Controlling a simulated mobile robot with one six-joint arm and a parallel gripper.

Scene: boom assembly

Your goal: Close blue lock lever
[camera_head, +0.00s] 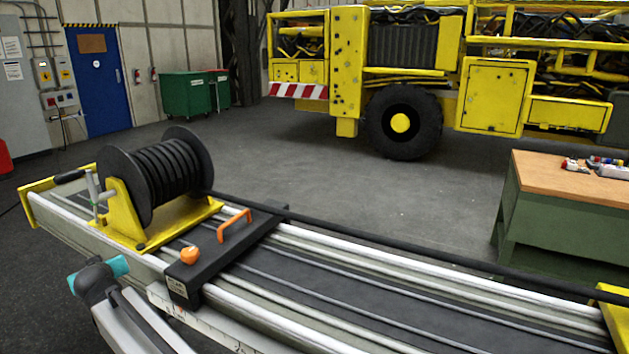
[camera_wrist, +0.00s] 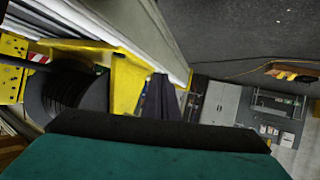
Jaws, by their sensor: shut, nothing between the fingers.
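I cannot make out a blue lock lever in either view. The boom (camera_head: 440,285) runs across the front of the head view, with pale rails and a dark bed. A black cable reel (camera_head: 160,178) stands on a yellow bracket (camera_head: 122,215) at its left end, beside a grey clamp handle (camera_head: 97,195). In the wrist view, the reel (camera_wrist: 75,92) and yellow bracket (camera_wrist: 128,80) lie ahead and left. My gripper (camera_wrist: 160,98) shows as dark fingers, shut and empty, in front of the bracket. In the head view my grey and teal arm is low at the left; its fingers are hidden.
A black crossbar (camera_head: 228,250) with an orange handle (camera_head: 234,222) and orange knob (camera_head: 190,255) spans the boom. A black cable (camera_head: 400,238) follows its far rail. A workbench (camera_head: 565,180) stands at the right. A yellow machine (camera_head: 400,70) stands behind open floor.

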